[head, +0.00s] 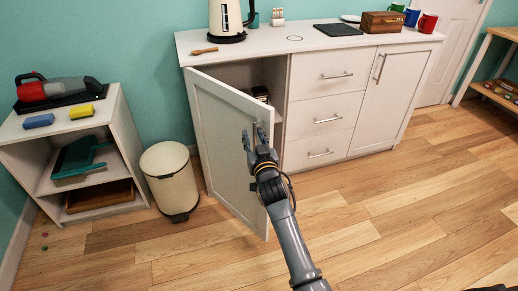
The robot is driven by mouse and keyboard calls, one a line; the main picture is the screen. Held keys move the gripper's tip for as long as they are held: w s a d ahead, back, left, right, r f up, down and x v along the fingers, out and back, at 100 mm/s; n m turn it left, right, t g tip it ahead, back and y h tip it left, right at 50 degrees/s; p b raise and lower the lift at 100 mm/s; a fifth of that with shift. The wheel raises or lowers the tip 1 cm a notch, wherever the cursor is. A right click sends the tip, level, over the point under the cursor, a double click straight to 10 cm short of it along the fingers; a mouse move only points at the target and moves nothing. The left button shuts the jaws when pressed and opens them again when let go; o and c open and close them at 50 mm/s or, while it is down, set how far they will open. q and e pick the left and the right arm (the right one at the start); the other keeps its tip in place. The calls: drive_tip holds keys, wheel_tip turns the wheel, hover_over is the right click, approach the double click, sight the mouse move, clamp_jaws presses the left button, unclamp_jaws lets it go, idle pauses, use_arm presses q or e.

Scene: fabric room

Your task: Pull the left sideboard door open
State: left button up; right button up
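The white sideboard (310,47) stands against the teal wall. Its left door (222,137) is swung well out from the cabinet, hinged on its left side, with the inside of the left compartment (243,76) partly showing. My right gripper (252,133) is at the door's free right edge, in front of the opening. Its fingers point up and look spread apart, with nothing visible between them. I cannot tell whether it touches the door. The door's handle is not visible. My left gripper is not in view.
A cream bin (170,180) stands just left of the open door. A white shelf unit (125,124) with a red hand vacuum (45,90) on top is farther left. A kettle (226,18) stands on the sideboard. The wooden floor (400,220) at right is clear.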

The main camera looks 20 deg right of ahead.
drive_tip(key=s, duration=1.1)
drive_tip(key=shift+a, duration=0.35)
drive_tip(key=shift+s, duration=0.1)
drive_tip(key=shift+c, duration=0.3)
